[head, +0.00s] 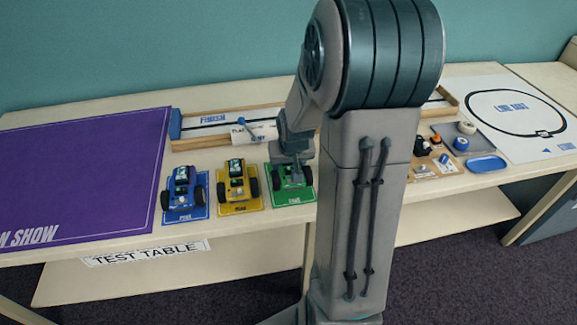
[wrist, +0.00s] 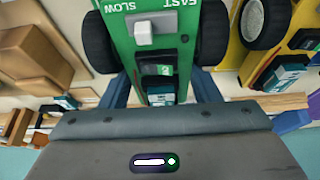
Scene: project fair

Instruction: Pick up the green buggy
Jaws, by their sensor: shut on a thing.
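The green buggy (head: 287,178) is at the right end of a row of three buggies, over its green card (head: 293,196) on the table. My gripper (head: 291,157) is above it, pointing down. In the wrist view, the blue fingers of my gripper (wrist: 160,90) are shut on the green buggy (wrist: 124,40), one on each side of its narrow body. Its black wheels, a white switch and the words FAST and SLOW show there. I cannot tell whether its wheels touch the card. My arm hides the area to the right.
The yellow buggy (head: 236,184) stands close on the left, with the blue buggy (head: 181,190) beyond it. A wood-edged track (head: 205,128) runs behind. A purple board (head: 85,175) lies at left. Small parts and a blue tray (head: 486,164) are at right.

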